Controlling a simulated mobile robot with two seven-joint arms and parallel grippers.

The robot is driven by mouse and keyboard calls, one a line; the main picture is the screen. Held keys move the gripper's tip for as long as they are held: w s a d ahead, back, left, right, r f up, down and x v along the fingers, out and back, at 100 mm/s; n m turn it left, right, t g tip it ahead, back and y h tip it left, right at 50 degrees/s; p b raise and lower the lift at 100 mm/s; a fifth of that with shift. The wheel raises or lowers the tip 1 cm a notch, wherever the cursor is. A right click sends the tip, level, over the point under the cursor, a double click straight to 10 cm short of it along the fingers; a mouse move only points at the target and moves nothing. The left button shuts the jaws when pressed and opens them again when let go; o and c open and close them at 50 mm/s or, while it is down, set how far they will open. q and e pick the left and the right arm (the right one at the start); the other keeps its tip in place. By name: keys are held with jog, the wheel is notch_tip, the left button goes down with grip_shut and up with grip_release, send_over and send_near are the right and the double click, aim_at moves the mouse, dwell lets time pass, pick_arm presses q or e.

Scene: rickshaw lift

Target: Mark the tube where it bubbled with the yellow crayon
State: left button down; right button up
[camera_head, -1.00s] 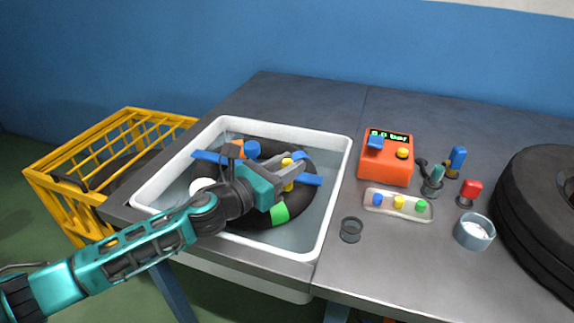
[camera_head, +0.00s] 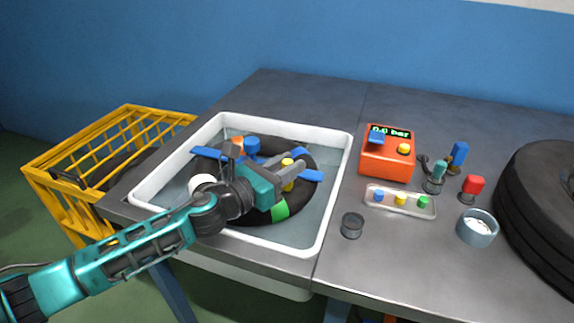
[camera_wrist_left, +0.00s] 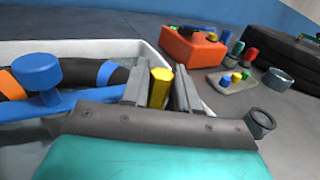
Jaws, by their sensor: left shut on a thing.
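The black tube (camera_head: 245,215) lies in a white basin of water (camera_head: 320,225). It bears a green band (camera_head: 280,211) and an orange band (camera_head: 237,142). A blue bar (camera_head: 208,153) with a blue knob (camera_head: 252,145) lies across it. My left gripper (camera_head: 292,174) is over the tube's right part, shut on the yellow crayon (camera_head: 287,162). In the left wrist view the yellow crayon (camera_wrist_left: 160,88) stands between the two fingers. I cannot tell whether its tip touches the tube. My right gripper is not in view.
Right of the basin are an orange gauge box (camera_head: 375,163), a small tray (camera_head: 430,210) with coloured pieces, a dark cup (camera_head: 352,226) and a grey cup (camera_head: 477,230). A large tyre (camera_head: 540,190) stands far right. A yellow cage (camera_head: 70,185) is at left.

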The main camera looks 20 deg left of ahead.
pick_arm(q)
jog(key=shift+f, duration=0.3)
jog(key=shift+w, duration=0.1)
jog(key=shift+w+d, duration=0.3)
jog(key=shift+w, duration=0.1)
jog(key=shift+s+a, duration=0.1)
jog(key=shift+s, duration=0.05)
dwell(0.5)
jog(key=shift+v, duration=1)
jog(key=shift+f, duration=0.2)
jog(key=shift+x, duration=1.2)
